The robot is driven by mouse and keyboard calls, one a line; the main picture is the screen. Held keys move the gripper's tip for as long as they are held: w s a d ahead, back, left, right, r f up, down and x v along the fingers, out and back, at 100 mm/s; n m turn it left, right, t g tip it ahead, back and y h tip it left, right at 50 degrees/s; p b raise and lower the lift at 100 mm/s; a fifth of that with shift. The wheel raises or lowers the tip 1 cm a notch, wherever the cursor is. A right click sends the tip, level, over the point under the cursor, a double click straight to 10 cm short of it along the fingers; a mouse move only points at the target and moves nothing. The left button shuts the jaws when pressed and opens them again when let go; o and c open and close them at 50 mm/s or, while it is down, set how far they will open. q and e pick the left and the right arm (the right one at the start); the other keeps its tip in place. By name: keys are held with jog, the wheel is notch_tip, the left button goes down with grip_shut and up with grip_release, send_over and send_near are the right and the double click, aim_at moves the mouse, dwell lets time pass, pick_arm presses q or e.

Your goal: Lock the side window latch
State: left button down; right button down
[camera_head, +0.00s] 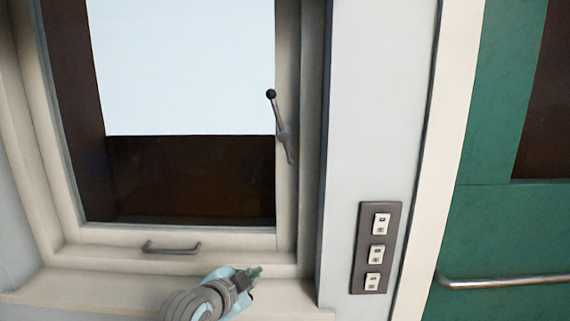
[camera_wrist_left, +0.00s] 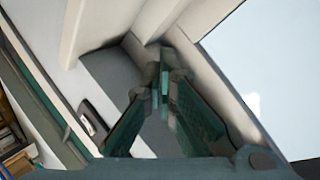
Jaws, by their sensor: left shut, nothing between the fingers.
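The window latch (camera_head: 283,131) is a grey metal lever with a black ball knob at its upper end. It is mounted on the right side of the cream window frame (camera_head: 287,203) and stands nearly upright, its knob tilted slightly left. My left gripper (camera_head: 257,271) is low in the head view, in front of the window sill, well below the latch and apart from it. Its green fingers (camera_wrist_left: 161,90) are shut and empty in the left wrist view. I cannot make out the latch in that view. My right gripper is in neither view.
A grey pull handle (camera_head: 172,249) sits on the window's bottom rail. A dark panel with three white switches (camera_head: 369,204) is on the wall to the right. Further right is a green door (camera_head: 500,235) with a metal bar (camera_head: 515,282). The space before the latch is clear.

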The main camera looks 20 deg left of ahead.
pick_arm(q)
jog(key=w+d+r+m+t+h, duration=0.1)
jog(key=w+r+m+t, duration=0.1)
jog(key=r, duration=0.7)
jog(key=w+r+m+t, duration=0.1)
jog(key=w+r+m, duration=0.15)
jog(key=r, duration=0.65)
jog(key=m+t+h, duration=0.2)
jog(key=m+t, duration=0.1)
send_near(281, 127)
notch_tip(281, 127, up, 4)
jog(key=s+d, duration=0.2)
jog(key=p+x, duration=0.3)
jog(key=x, duration=0.7)
jog(key=shift+w+a, duration=0.25)
jog(key=shift+w, duration=0.05)
jog(key=shift+s+a, duration=0.1)
jog(key=shift+a, duration=0.05)
